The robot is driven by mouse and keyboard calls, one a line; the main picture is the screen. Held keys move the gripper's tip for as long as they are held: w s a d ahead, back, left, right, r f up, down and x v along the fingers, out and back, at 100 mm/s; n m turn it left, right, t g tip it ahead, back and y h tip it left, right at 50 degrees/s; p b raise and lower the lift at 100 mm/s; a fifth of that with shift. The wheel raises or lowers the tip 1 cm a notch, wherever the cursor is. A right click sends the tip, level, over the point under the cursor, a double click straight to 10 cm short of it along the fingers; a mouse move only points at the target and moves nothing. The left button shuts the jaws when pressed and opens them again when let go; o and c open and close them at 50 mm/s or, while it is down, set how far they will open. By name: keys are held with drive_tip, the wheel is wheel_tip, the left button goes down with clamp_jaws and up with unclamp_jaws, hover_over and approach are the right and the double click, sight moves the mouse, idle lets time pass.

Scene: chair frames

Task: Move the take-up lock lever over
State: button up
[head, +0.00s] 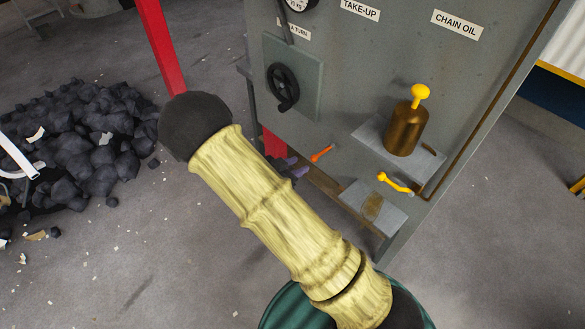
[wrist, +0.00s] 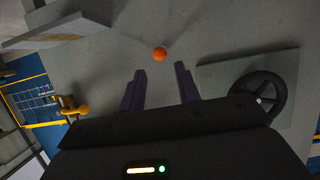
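A small orange lever (head: 322,153) sticks out of the grey panel, below and right of the black handwheel; no label for it is readable. In the wrist view its round orange end (wrist: 160,54) shows just beyond my fingertips, centred between them. My gripper (wrist: 160,70) is open and empty, its two dark purple fingers apart and pointing at the panel. In the head view my gripper (head: 296,168) is mostly hidden behind my arm; the finger ends show left of and slightly below the lever, apart from it.
The black handwheel (head: 282,87) sits on a raised plate; it is right of my fingers in the wrist view (wrist: 258,97). A brass oil can (head: 407,130) stands on a shelf (head: 372,136), with a yellow lever (head: 395,183) below. A coal heap (head: 80,135) lies left on the floor.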

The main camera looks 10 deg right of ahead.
sight(320, 154)
drive_tip(key=b+x, duration=0.3)
drive_tip(key=x, duration=0.3)
drive_tip(key=shift+f, duration=0.25)
drive_tip(key=shift+w+d, duration=0.2)
drive_tip(key=shift+d, duration=0.15)
drive_tip(key=shift+c, duration=0.4)
drive_tip(key=c, duration=0.4)
drive_tip(key=shift+f, duration=0.1)
drive_tip(key=shift+f+b, duration=1)
drive_tip(key=shift+f, duration=0.3)
